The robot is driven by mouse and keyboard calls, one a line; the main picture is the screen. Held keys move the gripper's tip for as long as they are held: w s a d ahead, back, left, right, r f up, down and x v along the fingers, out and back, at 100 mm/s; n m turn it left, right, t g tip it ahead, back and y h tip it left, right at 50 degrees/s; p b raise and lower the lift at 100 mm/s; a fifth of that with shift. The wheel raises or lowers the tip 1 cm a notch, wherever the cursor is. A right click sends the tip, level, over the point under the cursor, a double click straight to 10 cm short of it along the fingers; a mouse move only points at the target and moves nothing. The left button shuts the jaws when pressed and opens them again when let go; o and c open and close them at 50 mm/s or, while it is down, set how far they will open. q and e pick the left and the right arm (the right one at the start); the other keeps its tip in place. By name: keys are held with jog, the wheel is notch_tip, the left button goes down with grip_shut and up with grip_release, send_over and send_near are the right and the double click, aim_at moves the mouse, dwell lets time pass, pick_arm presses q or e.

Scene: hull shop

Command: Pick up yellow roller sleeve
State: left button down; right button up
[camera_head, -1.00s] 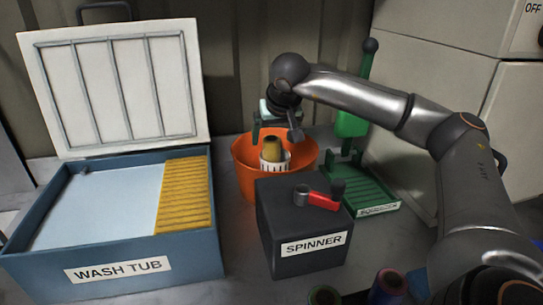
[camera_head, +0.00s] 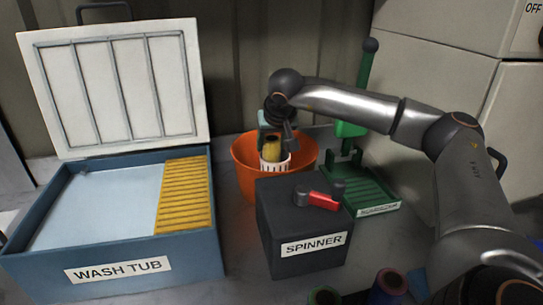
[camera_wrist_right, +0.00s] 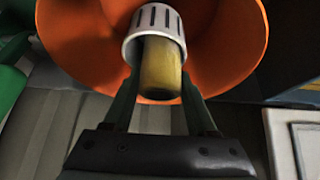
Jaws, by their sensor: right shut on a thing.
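The yellow roller sleeve (camera_head: 273,150) stands upright in a white slotted basket (camera_head: 274,166) inside the orange bowl (camera_head: 246,178). In the right wrist view, the sleeve (camera_wrist_right: 160,68) shows with its lower part inside the basket (camera_wrist_right: 153,48). My right gripper (camera_head: 275,142) is over the bowl with its fingers down on either side of the sleeve. In the right wrist view, the fingers (camera_wrist_right: 160,92) are shut on it. My left gripper is not in view.
The dark spinner box (camera_head: 300,245) with a red handle stands in front of the bowl. A blue wash tub (camera_head: 130,252) with a raised white lid (camera_head: 115,85) is at the left. A green tray (camera_head: 362,190) is at the right. Coloured cylinders (camera_head: 388,285) stand at the front.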

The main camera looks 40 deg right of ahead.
grip_shut()
